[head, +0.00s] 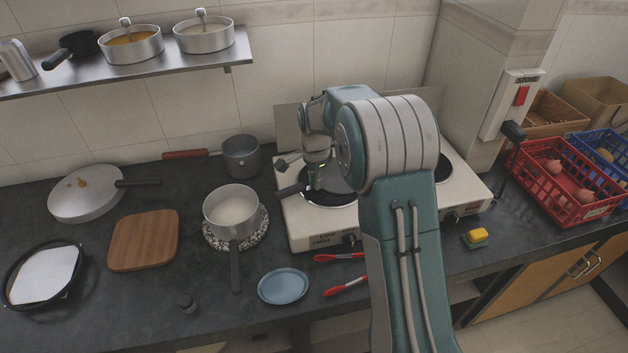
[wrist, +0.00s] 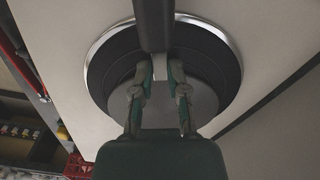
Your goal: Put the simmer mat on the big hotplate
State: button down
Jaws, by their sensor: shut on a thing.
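The simmer mat is a thin grey disc with a dark handle. It shows in the head view (head: 334,180) and in the wrist view (wrist: 203,101). My gripper (head: 316,181) is shut on the mat where the handle meets the disc; the fingers show in the wrist view (wrist: 160,75). The mat is over a black hotplate with a bright rim (wrist: 232,50), which is the left plate of the cream stove in the head view (head: 330,201). I cannot tell whether mat and plate touch. My arm hides much of the stove's right side.
A pot (head: 232,212) stands on a speckled mat left of the stove. A grey pot (head: 241,157) is behind it. Red tongs (head: 345,287) and a blue plate (head: 283,286) lie in front. A sponge (head: 475,238) and red crate (head: 570,190) are to the right.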

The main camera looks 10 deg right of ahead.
jog(key=c, duration=0.8)
grip_release()
jog(key=shift+a, duration=0.15)
jog(key=shift+o, duration=0.8)
jog(key=shift+a, duration=0.5)
jog(key=shift+d+r, duration=0.35)
jog(key=shift+r, duration=0.1)
notch_tip(320, 180, up, 10)
jog(key=s+r+n+t, duration=0.2)
jog(key=s+r+n, duration=0.2)
jog(key=s+r, duration=0.5)
jog(key=s+f+n+t, duration=0.1)
jog(key=s+n+t, duration=0.2)
jog(key=s+n, duration=0.7)
jog(key=s, duration=1.4)
jog(key=shift+f+t, duration=0.3)
jog(key=shift+a, duration=0.1)
